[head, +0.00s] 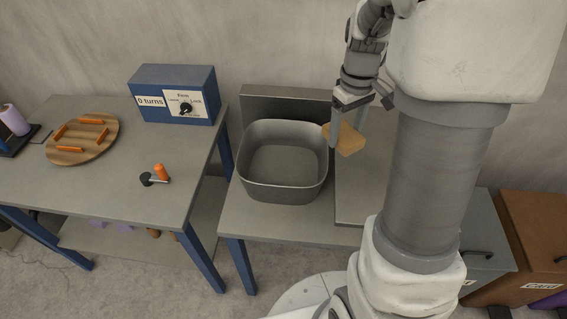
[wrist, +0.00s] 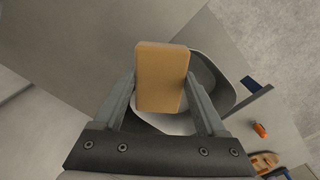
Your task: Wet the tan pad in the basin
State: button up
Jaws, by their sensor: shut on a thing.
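The tan pad (head: 347,138) is a flat rectangular block in the head view, just right of the basin's right rim. My gripper (head: 349,121) is shut on it and points down. In the wrist view the tan pad (wrist: 161,78) is held between the two fingers of my gripper (wrist: 162,92). The grey basin (head: 283,165) is a deep, rounded square tub on the grey counter, and its inside looks bare. In the wrist view the basin (wrist: 215,82) is partly hidden behind the pad and fingers. I cannot tell whether the pad overhangs the rim.
A table (head: 110,185) at left carries a blue control box (head: 173,93), a round wooden board (head: 82,139) with orange strips, and an orange-handled crank (head: 160,174). A raised grey panel (head: 290,105) stands behind the basin. Brown and grey cabinets (head: 528,235) stand at right.

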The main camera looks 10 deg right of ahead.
jog(key=w+a+f+p, duration=0.1)
jog(key=w+a+f, duration=0.4)
jog(key=w+a, duration=0.5)
jog(key=shift+a+f, duration=0.15)
jog(key=shift+a, duration=0.6)
jog(key=shift+w+f+b, duration=0.1)
jog(key=shift+f+b, duration=4.4)
jog(key=shift+f, duration=2.25)
jog(key=shift+r, duration=0.1)
notch_tip(320, 180, up, 12)
jog(key=p, duration=0.8)
jog(key=shift+p, duration=0.35)
notch_tip(320, 180, up, 4)
jog(key=p, duration=0.3)
